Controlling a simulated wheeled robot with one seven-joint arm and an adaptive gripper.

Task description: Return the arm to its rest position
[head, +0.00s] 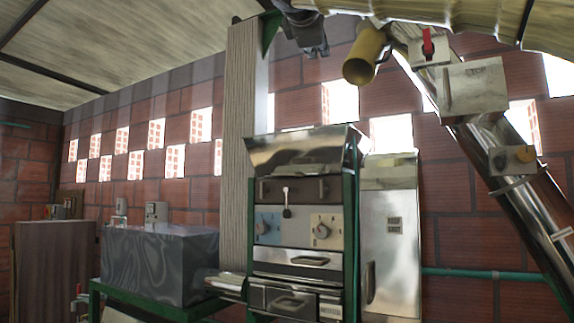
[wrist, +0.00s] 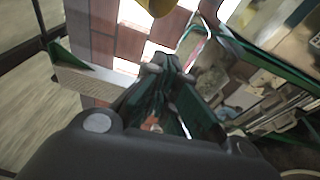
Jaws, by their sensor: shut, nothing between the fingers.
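My gripper (head: 318,50) hangs into the top of the head view, dark grey and pointing down. It is in the air in front of the brick wall, above the metal machine and left of the yellow spout. In the wrist view, the fingers of my gripper (wrist: 168,68) are together, with nothing held between them. The rest of my arm is mostly cut off by the top edge of the head view.
A yellow spout (head: 364,58) is close to the gripper's right. A slanted metal tube (head: 520,165) carries a red-levered switch box (head: 429,48). Below stands the metal machine (head: 303,160) with dials and a green frame. A wooden post (head: 240,130) is at left.

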